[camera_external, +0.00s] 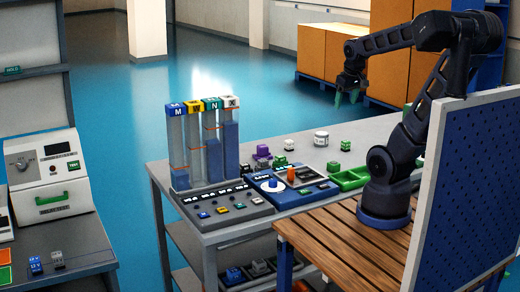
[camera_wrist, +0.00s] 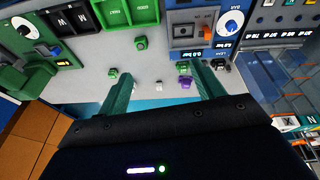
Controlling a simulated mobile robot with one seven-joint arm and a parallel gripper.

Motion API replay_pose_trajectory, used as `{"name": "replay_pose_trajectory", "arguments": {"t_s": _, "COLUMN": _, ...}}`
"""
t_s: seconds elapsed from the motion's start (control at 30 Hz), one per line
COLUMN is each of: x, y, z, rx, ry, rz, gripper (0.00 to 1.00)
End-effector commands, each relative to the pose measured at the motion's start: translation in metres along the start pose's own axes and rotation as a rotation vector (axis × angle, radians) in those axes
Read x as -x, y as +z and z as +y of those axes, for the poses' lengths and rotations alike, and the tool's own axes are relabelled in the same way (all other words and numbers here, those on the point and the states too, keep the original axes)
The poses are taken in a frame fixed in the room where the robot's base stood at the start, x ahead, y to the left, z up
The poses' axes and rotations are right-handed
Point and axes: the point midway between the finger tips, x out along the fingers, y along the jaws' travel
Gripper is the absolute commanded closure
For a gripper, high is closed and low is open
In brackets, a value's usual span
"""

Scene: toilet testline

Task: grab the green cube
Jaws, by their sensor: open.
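Several small green cubes lie on the grey table. One green cube (camera_external: 333,167) is near the green tray, and another green cube (camera_external: 345,144) lies farther back. A third green piece (camera_external: 280,160) is beside the purple piece. In the wrist view, green cubes show at the upper middle (camera_wrist: 141,42) and left of centre (camera_wrist: 112,73). I cannot tell which one is meant. My gripper (camera_external: 346,97) is raised well above and behind the table, its green fingers pointing down. In the wrist view my gripper (camera_wrist: 160,74) is open, with nothing held between its spread fingers.
A purple piece (camera_external: 262,153), a white cube (camera_external: 289,145) and a white round container (camera_external: 321,138) are on the table. The green tray (camera_external: 350,178) is near my base. Tall clear tubes (camera_external: 202,150) and a control panel (camera_external: 222,206) occupy the left. A perforated panel (camera_external: 470,180) stands right.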

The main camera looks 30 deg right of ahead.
Motion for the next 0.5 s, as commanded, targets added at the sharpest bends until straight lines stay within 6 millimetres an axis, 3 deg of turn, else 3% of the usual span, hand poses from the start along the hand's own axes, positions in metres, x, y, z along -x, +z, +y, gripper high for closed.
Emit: {"name": "replay_pose_trajectory", "arguments": {"t_s": 0.5, "x": -0.101, "y": -0.034, "z": 0.03, "rx": 0.279, "ry": 0.107, "rz": -0.248, "gripper": 0.33}}
